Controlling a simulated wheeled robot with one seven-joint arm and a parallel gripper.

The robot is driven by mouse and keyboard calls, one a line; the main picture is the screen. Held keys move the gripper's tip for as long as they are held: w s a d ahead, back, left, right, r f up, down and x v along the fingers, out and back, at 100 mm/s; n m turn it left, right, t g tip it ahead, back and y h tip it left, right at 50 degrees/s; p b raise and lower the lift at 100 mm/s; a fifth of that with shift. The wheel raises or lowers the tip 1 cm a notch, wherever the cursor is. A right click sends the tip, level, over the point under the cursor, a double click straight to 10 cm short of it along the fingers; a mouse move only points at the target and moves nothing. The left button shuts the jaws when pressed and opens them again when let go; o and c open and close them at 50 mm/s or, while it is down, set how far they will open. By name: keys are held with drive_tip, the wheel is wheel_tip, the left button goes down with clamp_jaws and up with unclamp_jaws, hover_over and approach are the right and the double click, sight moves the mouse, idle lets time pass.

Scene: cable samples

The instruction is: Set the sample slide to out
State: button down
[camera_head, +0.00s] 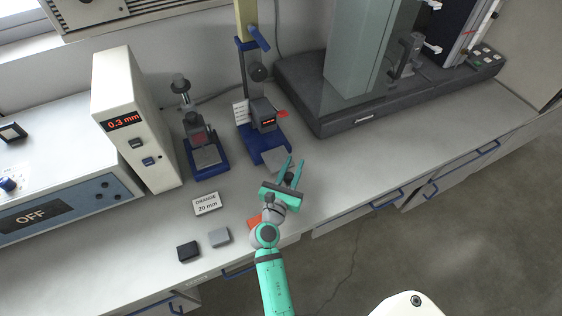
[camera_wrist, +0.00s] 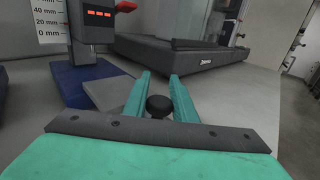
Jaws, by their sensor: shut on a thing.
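The sample slide is a grey plate (camera_head: 277,158) that sticks out of the front of a blue-based gauge stand (camera_head: 261,141). The plate also shows in the wrist view (camera_wrist: 108,92), beside the blue base (camera_wrist: 78,80). A round black knob (camera_wrist: 158,106) sits between the fingers of my gripper (camera_wrist: 162,80). In the head view my gripper (camera_head: 292,166) is just in front of the stand, low over the bench. It is shut on the knob. The join between knob and plate is hidden by a finger.
A smaller blue stand (camera_head: 207,160) and a white box reading 0.3 mm (camera_head: 130,120) stand to the left. A label reading ORANGE 20 mm (camera_head: 206,204), a black block (camera_head: 188,251), a grey block (camera_head: 219,237) and an orange block (camera_head: 254,222) lie near the front edge.

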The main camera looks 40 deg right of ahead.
drive_tip(key=shift+s+f, duration=0.15)
drive_tip(key=shift+s, duration=0.05)
drive_tip(key=c, duration=1.5)
unclamp_jaws()
drive_tip(key=v, duration=1.1)
drive_tip(key=shift+d, duration=0.1)
